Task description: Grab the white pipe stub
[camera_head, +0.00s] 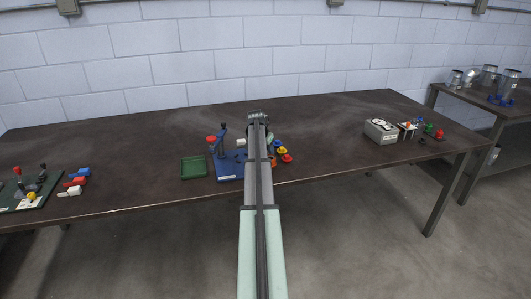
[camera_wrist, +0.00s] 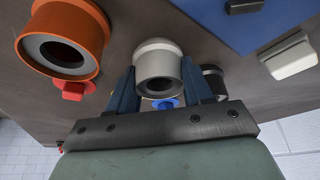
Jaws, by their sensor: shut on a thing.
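The white pipe stub (camera_wrist: 158,66) is a short hollow cylinder in the middle of the wrist view, its round dark opening facing the camera. My gripper (camera_wrist: 159,85) has one blue finger on each side of it and is shut on it. In the head view my arm reaches straight out over the table and hides the stub; the gripper end (camera_head: 257,117) shows only small and dark there.
An orange pipe stub (camera_wrist: 63,38) with a red knob is close on the left in the wrist view. A blue base plate (camera_head: 229,166) and a green tray (camera_head: 193,167) are left of my arm. Several coloured parts (camera_head: 284,153) lie to its right.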

